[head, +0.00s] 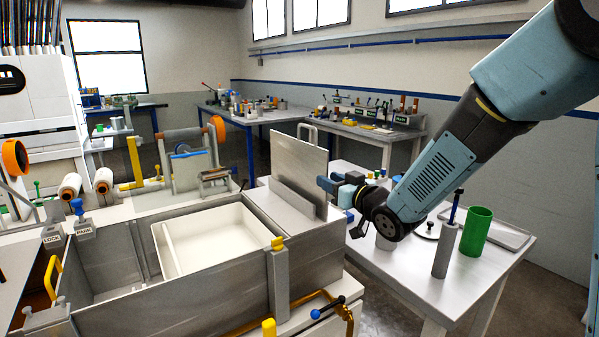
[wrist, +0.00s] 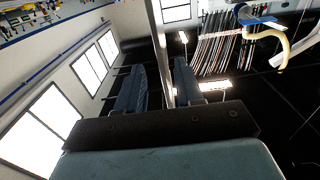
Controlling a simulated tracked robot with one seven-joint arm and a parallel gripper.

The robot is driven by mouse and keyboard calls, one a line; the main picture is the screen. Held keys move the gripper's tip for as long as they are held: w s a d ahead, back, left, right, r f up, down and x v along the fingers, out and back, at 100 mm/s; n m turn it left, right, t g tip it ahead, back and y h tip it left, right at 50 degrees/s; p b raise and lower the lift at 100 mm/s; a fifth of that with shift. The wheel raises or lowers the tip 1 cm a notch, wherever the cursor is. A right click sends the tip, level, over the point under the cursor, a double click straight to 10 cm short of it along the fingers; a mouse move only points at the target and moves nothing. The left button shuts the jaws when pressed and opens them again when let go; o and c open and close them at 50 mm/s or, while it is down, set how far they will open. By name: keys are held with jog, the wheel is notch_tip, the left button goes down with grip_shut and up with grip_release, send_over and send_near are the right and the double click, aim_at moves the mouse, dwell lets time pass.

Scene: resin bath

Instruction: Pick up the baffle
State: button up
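The baffle appears to be the upright grey metal plate (head: 299,160) with a pale loop handle on top, standing at the right end of the bath in the head view. My gripper (head: 326,184) is at the plate's right edge, level with its lower half. In the wrist view my two blue fingers (wrist: 160,85) are apart, with a thin grey strip (wrist: 157,35), apparently the plate seen edge-on, between them. Gaps show beside the strip, so the gripper looks open. The head view does not show clearly whether the fingers touch the plate.
A white tray (head: 158,240) sits inside the grey metal bath (head: 175,312). A side table (head: 400,268) on the right holds a green cylinder (head: 475,232) and a grey cylinder (head: 446,250) below my arm. Benches stand at the back.

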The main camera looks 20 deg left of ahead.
aim_at(315, 173)
jog(key=shift+x, duration=3.3)
jog(key=shift+s+a, duration=0.1)
grip_shut()
